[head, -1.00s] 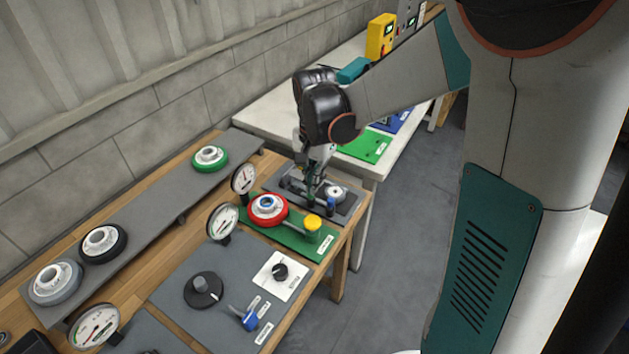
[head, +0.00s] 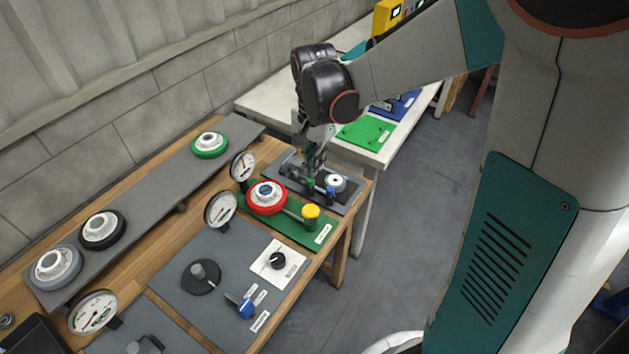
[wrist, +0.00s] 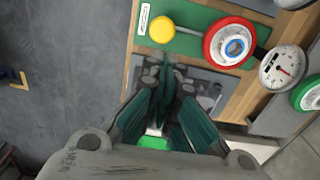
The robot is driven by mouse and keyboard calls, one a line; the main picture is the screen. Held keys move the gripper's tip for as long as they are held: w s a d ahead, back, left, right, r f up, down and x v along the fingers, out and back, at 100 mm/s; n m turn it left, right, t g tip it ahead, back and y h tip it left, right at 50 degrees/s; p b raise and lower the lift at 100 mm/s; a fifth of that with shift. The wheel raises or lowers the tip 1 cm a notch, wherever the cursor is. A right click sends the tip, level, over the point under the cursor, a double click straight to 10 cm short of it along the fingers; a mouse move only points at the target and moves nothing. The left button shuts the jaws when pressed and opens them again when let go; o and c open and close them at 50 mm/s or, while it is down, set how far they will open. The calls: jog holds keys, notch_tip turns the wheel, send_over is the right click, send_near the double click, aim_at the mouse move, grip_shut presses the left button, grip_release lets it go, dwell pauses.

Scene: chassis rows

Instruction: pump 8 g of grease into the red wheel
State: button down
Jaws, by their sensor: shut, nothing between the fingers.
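The red wheel (head: 267,198), with a white and blue hub, sits on a green mat (head: 300,232) near the bench's far end. A rod runs from beside it to a yellow knob (head: 311,212). In the wrist view the red wheel (wrist: 229,42) is at upper right and the yellow knob (wrist: 162,29) at top centre. My gripper (head: 312,180) points down over a dark grey plate (head: 347,207), beyond the green mat. Its fingers (wrist: 165,68) are together and empty, apart from wheel and knob. They partly hide the grey plate.
A dial gauge (head: 243,166) stands behind the red wheel, another (head: 222,210) to its left. A white round part (head: 335,183) and a blue part (head: 331,194) are on the grey plate, close to my gripper. A green wheel (head: 210,145) is on the rear shelf. Floor at right is clear.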

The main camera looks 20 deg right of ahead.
aim_at(314, 206)
notch_tip(314, 206, down, 13)
jog(key=b, duration=0.4)
jog(key=shift+a+f+b, duration=0.1)
jog(key=shift+f+b, duration=0.05)
jog(key=shift+b, duration=0.15)
notch_tip(314, 206, down, 3)
jog(key=shift+r+b, duration=0.1)
jog(key=shift+b, duration=1)
jog(key=shift+r+p, duration=0.5)
jog(key=shift+r, duration=0.05)
notch_tip(314, 206, up, 13)
jog(key=p, duration=0.5)
